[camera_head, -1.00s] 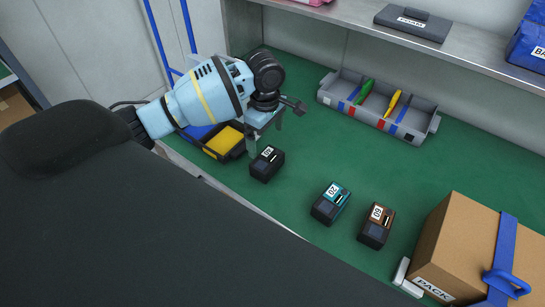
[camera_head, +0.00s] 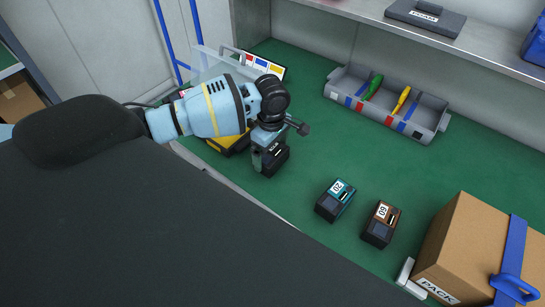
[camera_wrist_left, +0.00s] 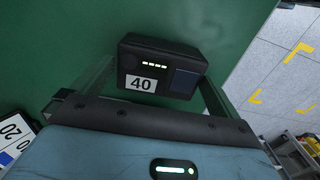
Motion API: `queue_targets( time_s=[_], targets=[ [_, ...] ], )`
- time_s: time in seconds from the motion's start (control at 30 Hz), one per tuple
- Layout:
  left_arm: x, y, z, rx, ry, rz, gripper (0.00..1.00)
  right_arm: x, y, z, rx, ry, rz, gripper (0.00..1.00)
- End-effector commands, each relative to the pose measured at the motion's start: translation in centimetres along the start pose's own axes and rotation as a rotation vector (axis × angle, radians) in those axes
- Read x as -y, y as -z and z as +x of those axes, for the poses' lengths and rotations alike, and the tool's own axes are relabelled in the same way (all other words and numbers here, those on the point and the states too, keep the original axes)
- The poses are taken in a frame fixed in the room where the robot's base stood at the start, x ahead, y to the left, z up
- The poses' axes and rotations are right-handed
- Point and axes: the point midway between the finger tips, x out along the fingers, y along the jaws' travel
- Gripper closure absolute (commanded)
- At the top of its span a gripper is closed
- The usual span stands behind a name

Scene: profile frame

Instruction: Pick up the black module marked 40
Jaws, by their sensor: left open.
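The black module marked 40 (camera_head: 277,160) stands on the green bench top in the head view, partly hidden by my left gripper (camera_head: 268,156). In the left wrist view the black module (camera_wrist_left: 162,66) shows its white 40 label and a row of small lights. My left gripper (camera_wrist_left: 157,82) is open, with one finger on each side of the module. I cannot tell whether either finger touches it. My right gripper is not in view.
A teal module marked 20 (camera_head: 335,201) and a brown module marked 60 (camera_head: 380,224) stand to the right. A grey tray (camera_head: 437,124) with tools lies behind them. A PACK carton (camera_head: 455,245) is at the right. A yellow-black box (camera_head: 238,146) is beside my left arm.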

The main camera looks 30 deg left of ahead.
Motion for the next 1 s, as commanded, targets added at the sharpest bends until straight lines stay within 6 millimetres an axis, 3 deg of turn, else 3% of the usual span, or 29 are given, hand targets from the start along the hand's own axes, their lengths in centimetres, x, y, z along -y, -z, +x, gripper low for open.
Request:
queue_targets(
  time_s=[0.2, 0.47, 0.77, 1.0],
  targets=[
    [0.0, 0.0, -0.1, 0.000, -0.001, 0.000, 0.03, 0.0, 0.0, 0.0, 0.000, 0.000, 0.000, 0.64],
    [0.0, 0.0, -0.1, 0.000, -0.001, 0.000, 0.37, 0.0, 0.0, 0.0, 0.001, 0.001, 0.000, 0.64],
    [-0.1, 0.0, -0.3, 0.000, -0.002, 0.000, 0.37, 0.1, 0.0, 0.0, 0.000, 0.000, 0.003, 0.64],
    [-0.1, 0.0, -2.2, 0.002, -0.005, 0.001, 0.38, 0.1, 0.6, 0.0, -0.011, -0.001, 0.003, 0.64]
  ],
)
